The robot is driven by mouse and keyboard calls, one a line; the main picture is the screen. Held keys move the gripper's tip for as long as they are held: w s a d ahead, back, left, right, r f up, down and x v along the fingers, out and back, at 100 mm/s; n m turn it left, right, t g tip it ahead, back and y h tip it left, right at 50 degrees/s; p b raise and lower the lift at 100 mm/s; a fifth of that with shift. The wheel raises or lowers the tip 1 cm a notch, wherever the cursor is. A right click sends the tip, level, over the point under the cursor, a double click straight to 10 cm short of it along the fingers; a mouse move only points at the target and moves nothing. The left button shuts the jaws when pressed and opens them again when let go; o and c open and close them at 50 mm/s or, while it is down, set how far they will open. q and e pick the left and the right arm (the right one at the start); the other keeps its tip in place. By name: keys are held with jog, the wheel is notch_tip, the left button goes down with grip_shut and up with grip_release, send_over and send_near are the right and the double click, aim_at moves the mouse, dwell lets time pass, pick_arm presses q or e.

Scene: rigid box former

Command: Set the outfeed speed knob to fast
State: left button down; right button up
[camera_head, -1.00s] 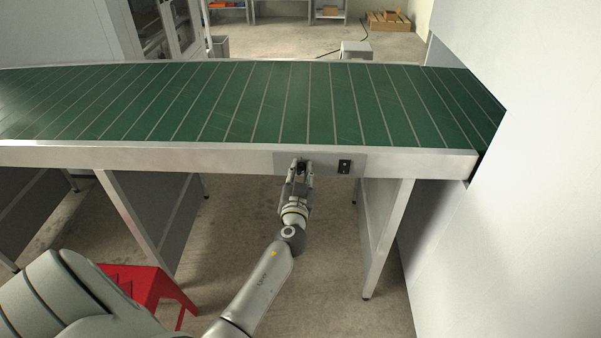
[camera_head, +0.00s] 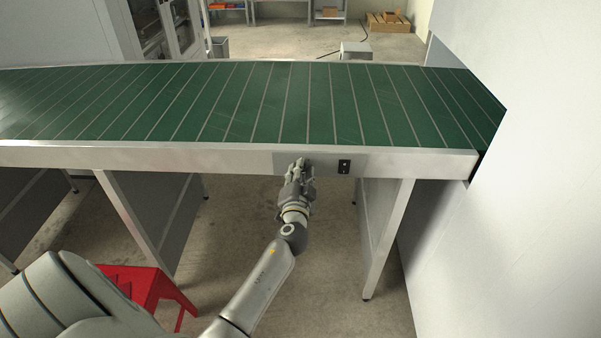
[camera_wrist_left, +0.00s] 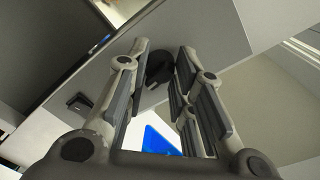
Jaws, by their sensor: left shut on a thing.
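The outfeed speed knob is a dark round knob (camera_wrist_left: 158,68) on the grey panel (camera_head: 325,163) on the conveyor's front rail. In the left wrist view it sits between the fingertips. My left gripper (camera_head: 301,165) is shut on it, reaching up to the rail from below. The fingers hide most of the knob in the head view. Its pointer and any speed marks cannot be read. My right gripper is not in view.
A small black switch plate (camera_head: 344,167) is just right of the knob. The green conveyor belt (camera_head: 250,100) above is empty. A white wall or cabinet (camera_head: 510,220) closes the right side. A red stool (camera_head: 150,285) stands at lower left.

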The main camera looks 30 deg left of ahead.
pick_arm(q)
jog(key=shift+m, duration=0.9)
jog(key=c, duration=1.2)
grip_release()
jog(key=v, duration=1.2)
jog(key=shift+d, duration=0.1)
